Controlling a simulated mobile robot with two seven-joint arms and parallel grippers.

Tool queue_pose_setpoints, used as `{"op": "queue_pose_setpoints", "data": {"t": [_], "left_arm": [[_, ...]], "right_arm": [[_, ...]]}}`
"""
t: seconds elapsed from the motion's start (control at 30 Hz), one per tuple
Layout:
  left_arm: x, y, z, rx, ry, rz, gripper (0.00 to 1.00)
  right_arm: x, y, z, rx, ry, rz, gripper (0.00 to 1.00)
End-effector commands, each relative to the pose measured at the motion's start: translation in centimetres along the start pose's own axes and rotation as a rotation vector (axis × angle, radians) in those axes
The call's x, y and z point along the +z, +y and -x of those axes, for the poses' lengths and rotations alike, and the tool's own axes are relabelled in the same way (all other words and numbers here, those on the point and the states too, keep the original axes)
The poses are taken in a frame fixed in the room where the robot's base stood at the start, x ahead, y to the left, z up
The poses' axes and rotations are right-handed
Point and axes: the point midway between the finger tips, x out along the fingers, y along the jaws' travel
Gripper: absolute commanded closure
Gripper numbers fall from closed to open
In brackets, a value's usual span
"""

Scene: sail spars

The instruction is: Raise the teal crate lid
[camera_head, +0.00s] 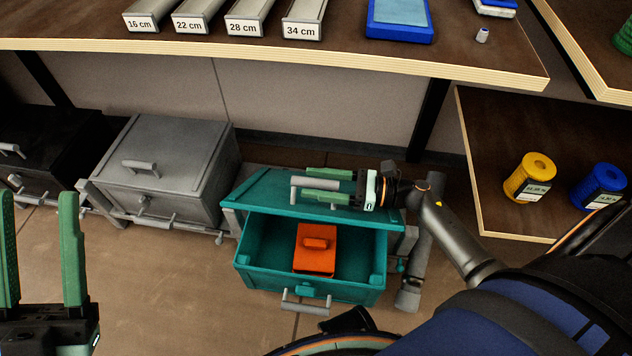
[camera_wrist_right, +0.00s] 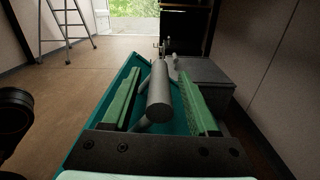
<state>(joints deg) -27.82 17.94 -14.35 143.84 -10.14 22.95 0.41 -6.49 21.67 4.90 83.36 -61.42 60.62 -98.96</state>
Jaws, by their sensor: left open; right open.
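The teal crate (camera_head: 252,262) stands on the floor, its inside visible from above with an orange box (camera_head: 330,250) in it. The teal lid (camera_head: 258,190) is partly up at the back of the crate, its outer face and grey handle (camera_head: 298,191) visible. My right gripper (camera_head: 312,184) is open, its green fingers on either side of the lid handle. The right wrist view shows the handle (camera_wrist_right: 160,95) between the fingers with gaps beside it. My left gripper (camera_head: 38,205) is open and empty at the lower left, away from the crate.
A grey crate (camera_head: 172,165) and a black crate (camera_head: 50,150) stand to the left. A workbench (camera_head: 350,60) overhangs behind. A shelf at right holds yellow (camera_head: 530,175) and blue (camera_head: 598,183) spools. Floor (camera_head: 170,270) at front left is clear.

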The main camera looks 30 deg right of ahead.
Motion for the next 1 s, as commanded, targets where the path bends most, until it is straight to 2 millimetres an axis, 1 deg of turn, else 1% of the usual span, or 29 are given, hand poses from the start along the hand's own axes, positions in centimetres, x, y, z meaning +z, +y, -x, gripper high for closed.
{"op": "queue_pose_setpoints", "data": {"t": [0.1,0.33,0.83,0.87,1.0], "left_arm": [[0.03,0.02,0.03,0.000,-0.001,0.000,0.50],[0.04,0.02,0.02,0.000,-0.001,-0.001,0.50],[0.05,0.03,0.03,0.000,-0.001,0.001,0.50],[0.05,0.03,0.03,0.000,-0.001,0.001,0.50],[0.05,0.03,0.03,0.000,-0.001,0.001,0.50]], "right_arm": [[0.01,0.05,-0.39,0.001,-0.001,-0.001,0.41],[0.01,0.05,-0.40,0.001,0.000,-0.001,0.42],[-0.01,0.04,-0.35,0.001,0.000,-0.001,0.98],[-0.01,0.04,-0.35,0.001,0.000,-0.001,1.00],[-0.01,0.04,-0.34,0.001,0.000,0.000,1.00]]}}
